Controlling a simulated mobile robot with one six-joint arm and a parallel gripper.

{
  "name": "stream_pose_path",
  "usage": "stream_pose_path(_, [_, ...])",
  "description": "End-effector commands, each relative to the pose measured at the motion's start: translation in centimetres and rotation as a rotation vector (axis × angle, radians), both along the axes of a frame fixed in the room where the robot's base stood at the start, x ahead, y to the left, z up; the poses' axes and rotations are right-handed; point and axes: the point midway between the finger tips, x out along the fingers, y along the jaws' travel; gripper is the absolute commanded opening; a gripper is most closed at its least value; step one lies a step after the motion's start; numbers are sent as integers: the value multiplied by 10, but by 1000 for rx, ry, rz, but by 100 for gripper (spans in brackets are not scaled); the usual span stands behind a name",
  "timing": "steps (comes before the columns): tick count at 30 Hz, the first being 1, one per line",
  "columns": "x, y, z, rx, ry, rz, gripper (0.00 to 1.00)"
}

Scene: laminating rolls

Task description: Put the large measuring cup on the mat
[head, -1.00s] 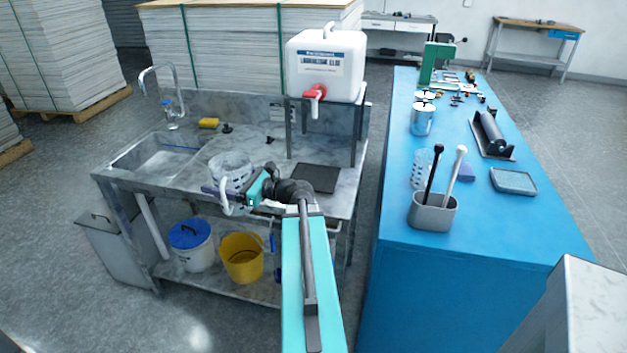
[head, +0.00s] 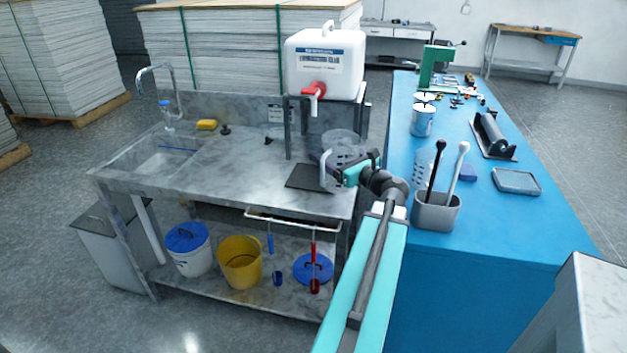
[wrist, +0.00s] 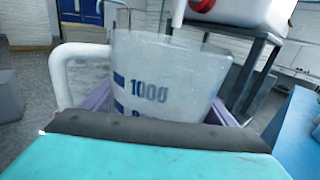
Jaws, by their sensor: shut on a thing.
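The large measuring cup (head: 343,146) is clear, with a white handle and blue marks; the wrist view shows "1000" on the cup (wrist: 165,85). My gripper (head: 333,168) is shut on it, with purple fingers at both sides, and the cup is upright. The dark mat (head: 306,178) lies flat on the sink counter, below the water container. The cup appears at the mat's right back side in the head view; its exact height over the counter is unclear. My gripper and the cup handle hide the mat's right edge.
A white water container (head: 325,60) with a red tap stands on a metal stand (head: 288,130) close by the cup. The counter (head: 225,165) left of the mat is clear. A blue table (head: 480,230) at right holds a grey utensil holder (head: 436,212) and another clear cup (head: 420,170).

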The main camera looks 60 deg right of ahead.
Motion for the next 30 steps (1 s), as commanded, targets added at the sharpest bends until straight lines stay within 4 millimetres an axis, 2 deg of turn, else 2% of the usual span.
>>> stream_pose_path(3, [-17, -10, 1, -1, -3, -34, 55])
stream_pose_path(6, [-22, -14, 2, -1, -3, -44, 55])
stream_pose_path(17, [-21, -14, 2, 0, -3, -44, 55])
stream_pose_path(23, [-6, -19, 2, 0, -3, -41, 55])
stream_pose_path(30, [32, -33, -2, 1, -3, -40, 55])
